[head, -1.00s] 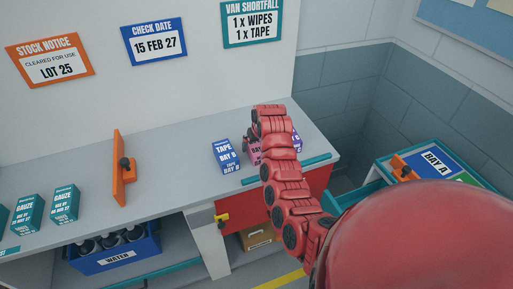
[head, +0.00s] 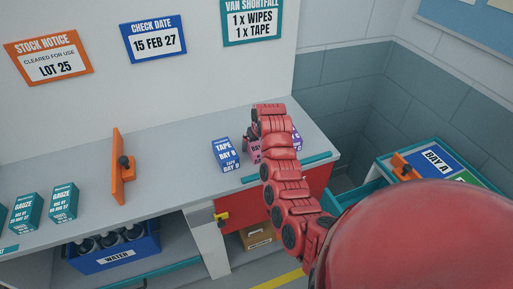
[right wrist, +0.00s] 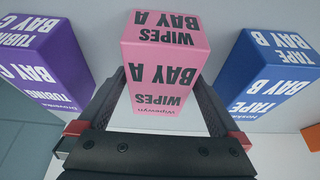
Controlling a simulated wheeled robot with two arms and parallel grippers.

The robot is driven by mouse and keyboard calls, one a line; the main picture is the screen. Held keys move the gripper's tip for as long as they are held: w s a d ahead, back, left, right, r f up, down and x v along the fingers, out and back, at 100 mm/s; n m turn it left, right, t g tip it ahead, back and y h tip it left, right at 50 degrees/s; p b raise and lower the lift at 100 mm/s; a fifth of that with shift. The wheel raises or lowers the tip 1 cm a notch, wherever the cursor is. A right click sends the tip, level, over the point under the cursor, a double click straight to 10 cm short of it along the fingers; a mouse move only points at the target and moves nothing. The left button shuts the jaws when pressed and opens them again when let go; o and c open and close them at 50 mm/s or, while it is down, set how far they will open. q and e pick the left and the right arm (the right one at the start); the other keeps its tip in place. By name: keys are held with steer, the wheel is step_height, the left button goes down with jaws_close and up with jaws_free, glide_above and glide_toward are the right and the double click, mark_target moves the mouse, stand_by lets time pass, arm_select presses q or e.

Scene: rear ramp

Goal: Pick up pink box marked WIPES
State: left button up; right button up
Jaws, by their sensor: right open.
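The pink box marked WIPES BAY A (right wrist: 163,62) fills the middle of the right wrist view. My right gripper (right wrist: 161,88) is open, with one dark finger on each side of the box. I cannot tell whether the fingers touch it. In the head view, my red right arm hides most of the pink box (head: 254,151) on the counter, and only a sliver shows. The right gripper's fingers are hidden there behind the arm. My left gripper is not in view.
A blue TAPE BAY B box (head: 226,154) and a purple TUBING BAY C box (right wrist: 45,62) stand close on either side of the pink box. An orange divider (head: 122,168) and teal GAUZE boxes (head: 63,203) stand further left. The counter (head: 170,160) between is clear.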

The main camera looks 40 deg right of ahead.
steer(key=c, duration=1.4)
